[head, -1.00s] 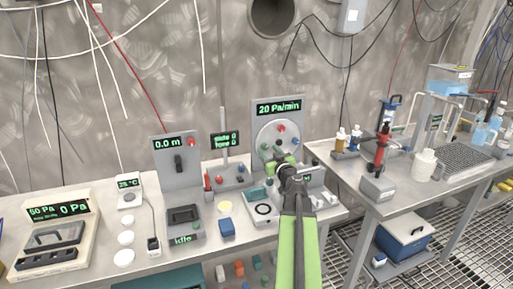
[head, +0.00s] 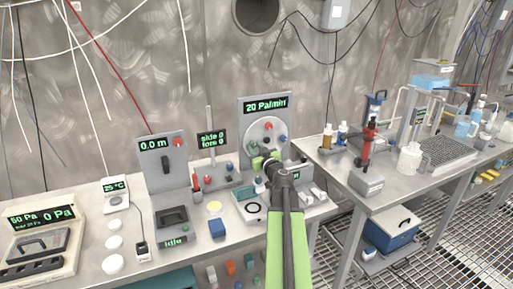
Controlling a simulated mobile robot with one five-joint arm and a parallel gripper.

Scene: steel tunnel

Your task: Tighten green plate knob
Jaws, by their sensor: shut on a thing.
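The plate (head: 261,133) is a pale round disc on the grey upright panel whose display reads 20 Pa/min. A red knob (head: 267,126) and a blue knob (head: 283,139) show on its face. The green plate knob (head: 252,147) is at its lower left, partly covered by my gripper. My gripper (head: 259,158) reaches in from below, in front of the plate's lower part, and is shut on the green knob. Its fingertips are small and partly hidden, so the exact contact is unclear.
Left of the panel stand a 0.0 m panel (head: 164,162) and a blue block (head: 217,228). A 50 Pa instrument (head: 40,240) is at far left. The right bench holds a red-topped device (head: 368,150) and white bottle (head: 409,158). Cables hang along the wall.

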